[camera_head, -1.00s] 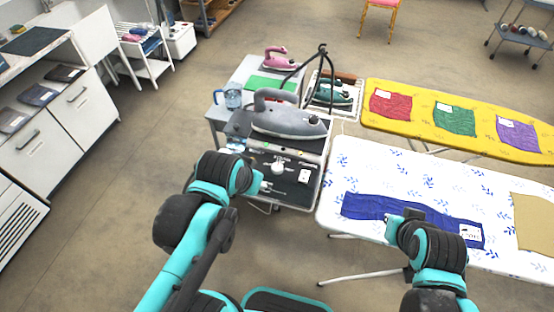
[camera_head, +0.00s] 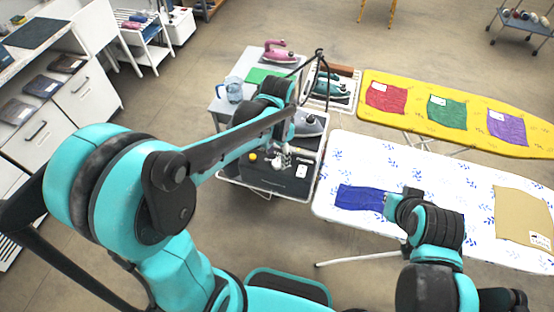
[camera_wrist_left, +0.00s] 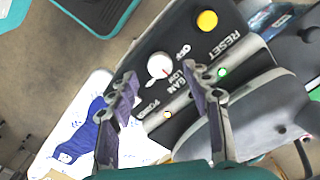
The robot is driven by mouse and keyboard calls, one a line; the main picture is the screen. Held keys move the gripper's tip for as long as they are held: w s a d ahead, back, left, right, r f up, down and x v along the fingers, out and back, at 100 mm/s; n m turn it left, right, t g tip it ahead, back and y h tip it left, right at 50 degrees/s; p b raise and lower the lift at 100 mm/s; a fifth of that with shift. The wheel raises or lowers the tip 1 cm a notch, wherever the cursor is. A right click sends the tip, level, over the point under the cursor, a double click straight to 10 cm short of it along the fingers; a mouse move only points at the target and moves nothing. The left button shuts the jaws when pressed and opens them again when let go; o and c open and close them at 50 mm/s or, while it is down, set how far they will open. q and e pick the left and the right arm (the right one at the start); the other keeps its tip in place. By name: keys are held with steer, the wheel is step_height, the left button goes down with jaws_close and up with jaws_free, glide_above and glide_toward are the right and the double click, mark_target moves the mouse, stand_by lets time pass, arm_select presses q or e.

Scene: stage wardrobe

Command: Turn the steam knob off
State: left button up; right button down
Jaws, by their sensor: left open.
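In the head view my left gripper (camera_head: 283,160) hangs over the panel (camera_head: 270,178) and covers the knob. My right gripper (camera_head: 393,203) is over the white ironing board, its fingers unclear.
The grey iron (camera_head: 308,124) stands behind the panel, partly hidden by my arm. The white ironing board (camera_head: 335,165) with a blue cloth (camera_head: 358,198) is at the right.

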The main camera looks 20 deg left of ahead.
mark_target(277, 162)
arm_select(q)
steer(key=shift+f, duration=1.5)
jaws_close()
